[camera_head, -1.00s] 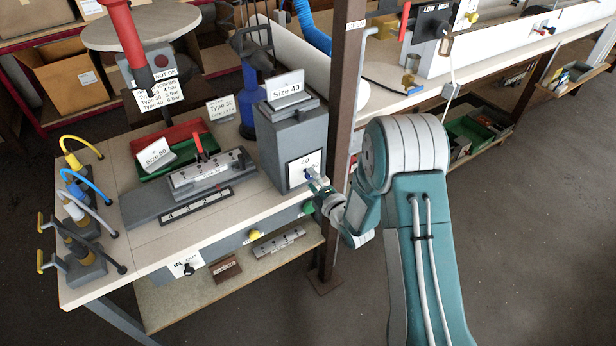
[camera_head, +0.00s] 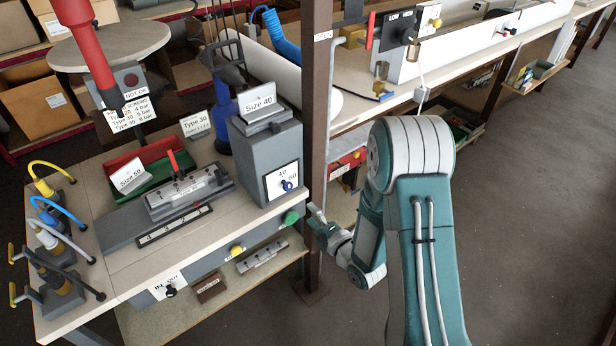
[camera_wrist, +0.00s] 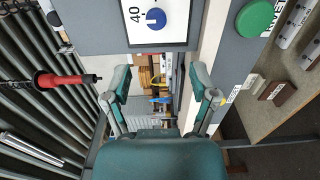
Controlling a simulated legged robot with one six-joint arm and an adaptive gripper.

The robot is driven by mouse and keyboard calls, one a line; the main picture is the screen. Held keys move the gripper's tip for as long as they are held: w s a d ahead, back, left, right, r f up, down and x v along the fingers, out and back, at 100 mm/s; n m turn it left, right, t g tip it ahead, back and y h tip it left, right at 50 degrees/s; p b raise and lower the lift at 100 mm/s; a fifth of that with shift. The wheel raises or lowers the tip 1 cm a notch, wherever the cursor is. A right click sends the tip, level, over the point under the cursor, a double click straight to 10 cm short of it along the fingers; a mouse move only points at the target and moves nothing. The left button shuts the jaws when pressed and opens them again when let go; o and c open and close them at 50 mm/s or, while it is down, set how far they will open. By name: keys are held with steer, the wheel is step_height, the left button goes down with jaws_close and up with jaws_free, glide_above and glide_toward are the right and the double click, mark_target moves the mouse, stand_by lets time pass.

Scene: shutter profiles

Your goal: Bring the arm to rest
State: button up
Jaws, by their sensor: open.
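My gripper (camera_head: 318,222) is at the right end of the workbench, beside the brown steel post and apart from the grey box (camera_head: 265,160). The box has a white dial panel with a blue knob (camera_head: 287,185) and a "Size 40" sign on top. In the wrist view my gripper (camera_wrist: 162,88) is open, with its two fingers spread and nothing between them. The blue knob (camera_wrist: 155,19) shows there at the top, beyond the fingertips. My arm reaches in from the lower right of the head view.
The brown post (camera_head: 314,130) stands close to my gripper. A green button (camera_head: 291,217) and a yellow one (camera_head: 237,250) are on the workbench front (camera_head: 215,262). A lower shelf (camera_head: 190,322) is below. The floor to the right of my arm is clear.

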steer(key=s+d+r+m+g+h, duration=0.1)
steer(key=d+r+m+g+h, duration=0.1)
steer(key=d+r+m+h, duration=0.45)
steer(key=s+d+r+m+g+h, duration=0.1)
steer(key=d+r+m+h, duration=0.15)
steer(key=r+m, duration=0.5)
steer(key=s+d+r+m+g, duration=0.1)
steer(key=s+r+m+g, duration=0.2)
steer(key=s, duration=0.8)
steer(key=s+d+r+m+g+h, duration=0.1)
steer(key=s+r+m+g, duration=0.2)
steer(key=s+r+m, duration=0.3)
steer(key=s+m, duration=0.2)
steer(key=s, duration=0.3)
steer(key=shift+s+r, duration=0.2)
steer(key=shift+s, duration=0.05)
